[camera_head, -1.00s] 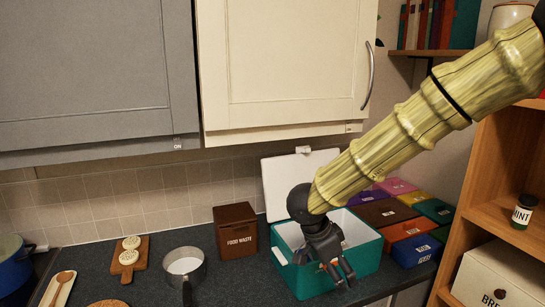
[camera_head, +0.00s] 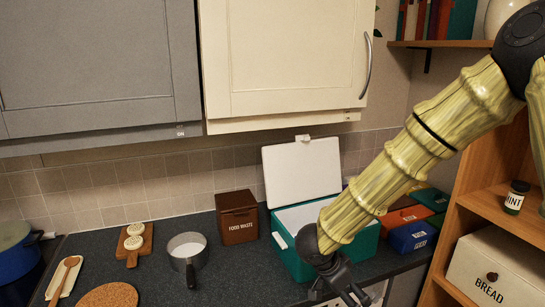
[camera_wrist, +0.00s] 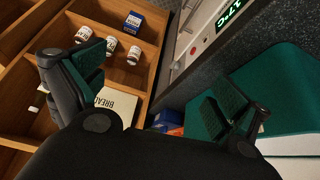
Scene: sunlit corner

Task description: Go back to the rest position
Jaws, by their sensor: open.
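My gripper (camera_head: 343,293) hangs at the lower middle of the head view, in front of the teal box (camera_head: 365,244) on the dark worktop. The box's white lid (camera_head: 301,170) stands open behind it. In the wrist view my gripper (camera_wrist: 160,95) shows its two fingers wide apart with nothing between them. The teal box (camera_wrist: 275,90) is on the right there, beside the right finger. In the head view my arm hides part of the box, and the fingertips are near the bottom edge.
Wooden shelves (camera_head: 480,197) with a bread box (camera_head: 500,268) and a mint jar (camera_head: 516,198) stand at the right. A food waste box (camera_head: 237,217), a saucepan (camera_head: 188,250) and a wooden board (camera_head: 134,243) are on the worktop (camera_head: 225,280). A cream cupboard (camera_head: 285,60) hangs above.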

